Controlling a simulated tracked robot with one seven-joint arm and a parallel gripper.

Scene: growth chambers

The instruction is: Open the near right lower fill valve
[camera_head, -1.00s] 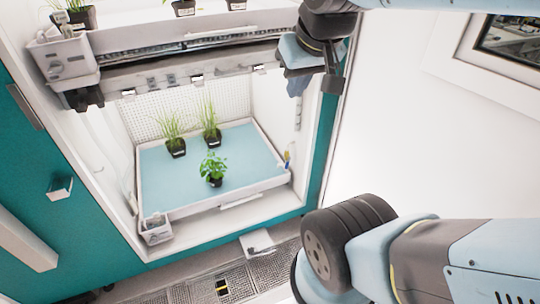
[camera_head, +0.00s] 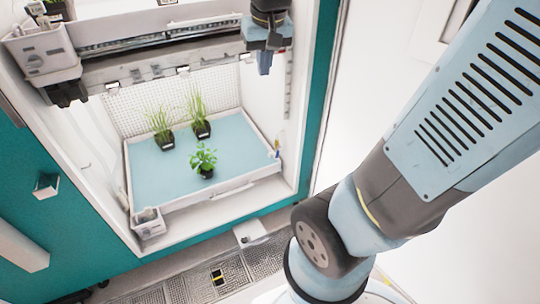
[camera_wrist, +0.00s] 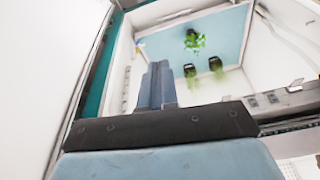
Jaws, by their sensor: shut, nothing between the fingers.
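A small blue and yellow fitting (camera_head: 276,149) sits at the right edge of the lower tray (camera_head: 222,188), near its front corner. It may be the lower fill valve, but it is too small for me to tell its handle position. My gripper (camera_head: 265,63) hangs at the chamber's upper right opening, above and apart from that fitting. In the wrist view my gripper (camera_wrist: 157,85) shows two blue fingers close together, with nothing between them. The tray also shows in the wrist view (camera_wrist: 235,25), beyond the fingers.
Several potted plants stand on the lower tray, including a leafy one (camera_head: 204,161). An upper shelf (camera_head: 150,67) crosses above, close to my gripper. A white bin (camera_head: 42,52) hangs at its left end. A small caddy (camera_head: 148,224) sits at the lower tray's front left.

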